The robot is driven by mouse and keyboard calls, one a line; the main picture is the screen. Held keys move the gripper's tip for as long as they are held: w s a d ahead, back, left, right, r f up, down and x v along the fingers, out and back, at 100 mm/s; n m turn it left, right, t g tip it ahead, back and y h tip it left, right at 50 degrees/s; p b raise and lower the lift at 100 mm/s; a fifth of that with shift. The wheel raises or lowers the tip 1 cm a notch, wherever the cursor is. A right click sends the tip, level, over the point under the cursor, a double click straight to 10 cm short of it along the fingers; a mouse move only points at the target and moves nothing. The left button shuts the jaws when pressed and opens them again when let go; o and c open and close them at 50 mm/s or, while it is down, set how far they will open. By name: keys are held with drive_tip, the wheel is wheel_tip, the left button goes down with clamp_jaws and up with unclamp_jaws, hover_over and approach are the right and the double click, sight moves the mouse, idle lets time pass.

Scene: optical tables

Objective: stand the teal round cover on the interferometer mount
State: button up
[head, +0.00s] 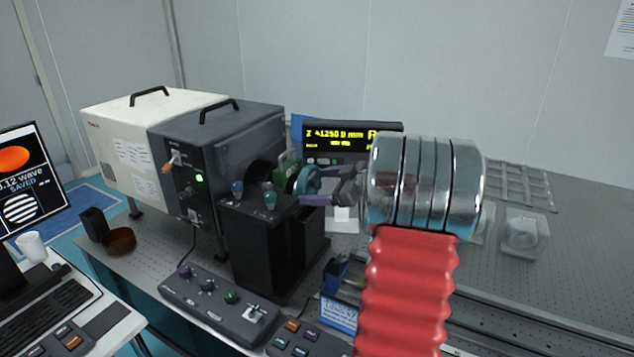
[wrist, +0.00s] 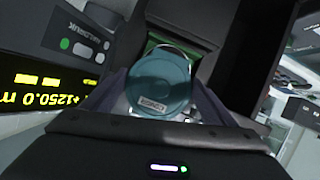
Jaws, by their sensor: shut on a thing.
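The teal round cover (head: 308,181) is between the fingers of my gripper (head: 322,192), close to a green piece (head: 287,166) beside the dark grey instrument. In the wrist view the cover (wrist: 160,82) faces the camera with a white label, and my gripper (wrist: 163,105) is shut on it, one finger on each side. Part of the green piece (wrist: 178,48) shows behind the cover, next to a dark opening. Whether the cover touches it, I cannot tell. I cannot make out for certain which part is the interferometer mount.
A dark grey instrument box (head: 218,150) adjoins a white one (head: 130,135). A black stand (head: 262,245) with small knobs stands below my gripper. A yellow-digit display (head: 352,137) is behind. A control box (head: 222,302) lies in front. Clear trays (head: 520,232) stand at right.

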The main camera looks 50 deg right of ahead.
drive_tip(key=shift+f, duration=1.05)
drive_tip(key=shift+f, duration=0.45)
drive_tip(key=o, duration=1.2)
drive_tip(key=shift+s, duration=0.1)
drive_tip(key=shift+s+d, duration=0.35)
drive_tip(key=shift+s, duration=0.9)
drive_tip(key=shift+s+d, duration=0.4)
drive_tip(key=shift+s, duration=0.9)
drive_tip(key=shift+s+d, duration=0.35)
drive_tip(key=shift+s, duration=0.9)
